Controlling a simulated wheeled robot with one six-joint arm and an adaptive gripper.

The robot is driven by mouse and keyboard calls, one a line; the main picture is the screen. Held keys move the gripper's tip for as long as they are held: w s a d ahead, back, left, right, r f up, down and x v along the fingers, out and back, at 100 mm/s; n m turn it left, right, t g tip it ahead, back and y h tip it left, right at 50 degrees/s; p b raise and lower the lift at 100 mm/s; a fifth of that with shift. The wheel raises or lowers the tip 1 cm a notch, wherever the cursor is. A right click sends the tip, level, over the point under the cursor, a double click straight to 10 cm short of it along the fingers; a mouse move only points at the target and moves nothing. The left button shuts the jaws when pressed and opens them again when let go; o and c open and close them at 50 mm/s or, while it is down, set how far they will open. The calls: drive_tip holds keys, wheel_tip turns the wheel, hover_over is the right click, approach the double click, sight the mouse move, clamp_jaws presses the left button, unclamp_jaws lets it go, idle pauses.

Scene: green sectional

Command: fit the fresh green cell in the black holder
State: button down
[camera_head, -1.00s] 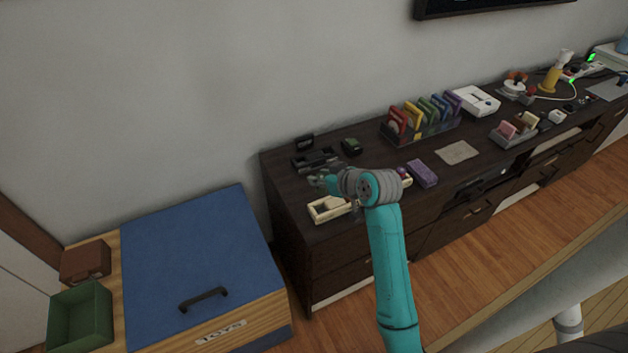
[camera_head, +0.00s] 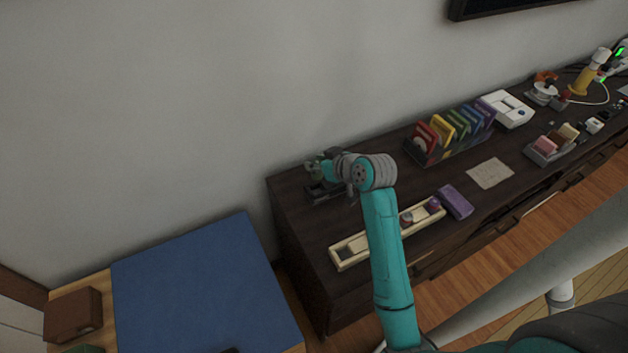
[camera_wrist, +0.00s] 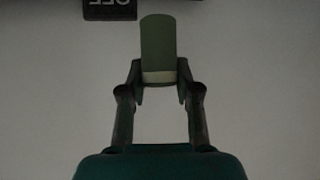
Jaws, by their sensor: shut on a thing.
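My gripper (camera_wrist: 159,74) is shut on a green cell (camera_wrist: 158,40) with a pale band at its lower end; the cell sticks out straight past the fingertips. In the head view my gripper (camera_head: 315,167) is at the left end of the dark cabinet top, over or just behind the black holder (camera_head: 320,196). The holder is partly covered by the gripper and wrist. Whether the cell touches the holder cannot be told. The cell is too small to make out in the head view.
A cream tray (camera_head: 347,259) lies at the cabinet's front edge, partly behind my arm. A purple block (camera_head: 456,202) and a rack of coloured cases (camera_head: 450,138) stand to the right. A black block with pale lettering (camera_wrist: 109,9) shows at the wrist view's top. Grey wall stands behind.

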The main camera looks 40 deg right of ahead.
sight(317, 182)
drive_tip(key=shift+f, duration=4)
drive_tip(key=shift+f, duration=0.1)
drive_tip(key=c, duration=0.8)
unclamp_jaws()
drive_tip(key=shift+s, duration=0.15)
drive_tip(key=v, duration=1.2)
